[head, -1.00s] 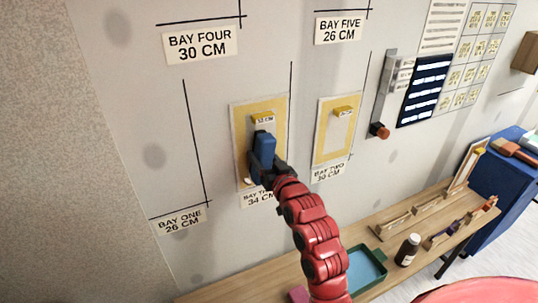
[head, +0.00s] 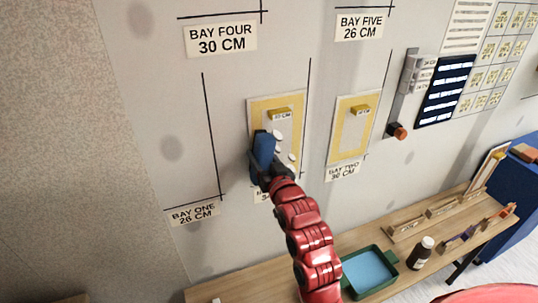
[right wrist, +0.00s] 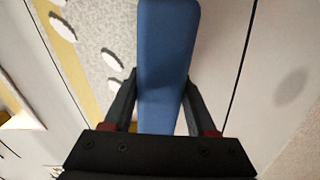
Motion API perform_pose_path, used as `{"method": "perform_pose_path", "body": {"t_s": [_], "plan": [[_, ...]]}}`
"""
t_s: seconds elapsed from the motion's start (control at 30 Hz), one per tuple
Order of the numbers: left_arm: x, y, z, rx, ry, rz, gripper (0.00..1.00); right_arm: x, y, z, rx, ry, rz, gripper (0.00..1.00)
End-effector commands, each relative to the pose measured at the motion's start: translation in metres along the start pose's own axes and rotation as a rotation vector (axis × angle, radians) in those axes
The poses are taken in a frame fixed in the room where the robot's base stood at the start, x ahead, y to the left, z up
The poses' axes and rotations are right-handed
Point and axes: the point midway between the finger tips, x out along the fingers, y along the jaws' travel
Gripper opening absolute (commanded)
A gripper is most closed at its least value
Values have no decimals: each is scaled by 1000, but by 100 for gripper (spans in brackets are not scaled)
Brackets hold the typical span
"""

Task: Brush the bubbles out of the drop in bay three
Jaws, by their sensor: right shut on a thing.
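The drop in bay three (head: 290,128) is a yellow-bordered panel with a grey patterned middle on the wall. Several white oval bubbles (head: 281,148) show on it right of the brush, and some show in the right wrist view (right wrist: 112,59). My right gripper (head: 268,167) is shut on a blue brush (head: 263,147), held upright at the drop's left edge. Whether the brush touches the drop I cannot tell. The brush and gripper hide the drop's lower left and most of its label. A yellow tab (head: 280,113) sits near the drop's top. My left gripper is not in view.
The bay two panel (head: 354,125) hangs to the right, with a grey wall fixture with an orange knob (head: 397,131) beyond it. Below, a wooden bench (head: 240,291) bears a green tray with blue liquid (head: 369,270) and a dark bottle (head: 421,252).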

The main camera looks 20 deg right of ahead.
Motion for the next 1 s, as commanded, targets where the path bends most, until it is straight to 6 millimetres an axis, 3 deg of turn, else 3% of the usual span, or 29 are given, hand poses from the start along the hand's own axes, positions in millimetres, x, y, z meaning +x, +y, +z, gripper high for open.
{"method": "perform_pose_path", "body": {"t_s": [0.37, 0.83, 1.0], "plan": [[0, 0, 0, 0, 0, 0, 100, -2, -6, 0, 0, 2, 1, 0], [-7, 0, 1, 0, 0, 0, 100, -49, -6, 2, 1, 1, 2, 0], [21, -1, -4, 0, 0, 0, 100, -60, -6, -3, 1, -5, 3, 0]]}}
